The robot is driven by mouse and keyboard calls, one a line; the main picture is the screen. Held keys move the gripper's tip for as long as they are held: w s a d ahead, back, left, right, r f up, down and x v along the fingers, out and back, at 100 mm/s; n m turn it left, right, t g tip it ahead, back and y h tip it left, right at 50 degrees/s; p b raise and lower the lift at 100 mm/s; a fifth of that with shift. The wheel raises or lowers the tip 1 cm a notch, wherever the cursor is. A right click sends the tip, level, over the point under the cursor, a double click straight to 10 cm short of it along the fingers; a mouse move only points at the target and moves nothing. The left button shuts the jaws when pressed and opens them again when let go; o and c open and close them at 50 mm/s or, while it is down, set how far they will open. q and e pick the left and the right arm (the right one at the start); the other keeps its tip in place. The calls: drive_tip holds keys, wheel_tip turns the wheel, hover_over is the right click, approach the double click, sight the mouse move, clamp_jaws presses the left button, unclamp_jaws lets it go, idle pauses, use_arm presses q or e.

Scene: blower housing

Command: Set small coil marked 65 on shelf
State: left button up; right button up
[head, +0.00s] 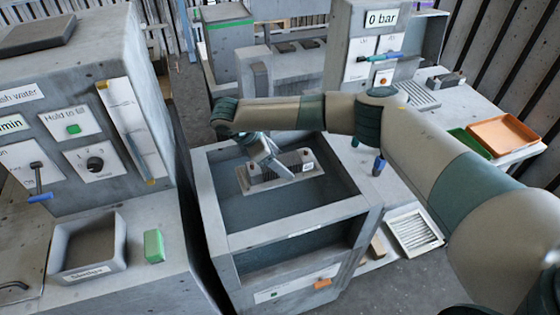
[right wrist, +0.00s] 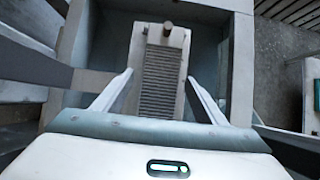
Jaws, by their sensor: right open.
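A small grey finned coil (head: 283,170) with a white tag sits in the open top of a grey box-like housing (head: 215,205). The tag is too small to read. My right gripper (head: 275,163) is over the coil and hides part of it in the head view. In the right wrist view the coil (right wrist: 162,78) shows its dark fins and a round stub at its far end. My open right gripper (right wrist: 160,82) has one finger on each side of it. I cannot tell whether the fingers touch it. My left gripper is out of view.
The housing's walls stand around the coil, with an open shelf-like gap (head: 300,250) in its front. A console with a grey bin (head: 90,245) and a green block (head: 154,246) is at left. A bench with orange (head: 503,134) and green trays is at right.

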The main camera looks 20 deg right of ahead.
drive_tip(key=shift+a+r, duration=0.3)
drive_tip(key=shift+r, duration=0.1)
drive_tip(key=b+v, duration=0.3)
drive_tip(key=v, duration=1.3)
drive_tip(key=shift+r+b, duration=0.2)
drive_tip(key=shift+b, duration=0.15)
drive_tip(key=shift+s+a+f, duration=0.1)
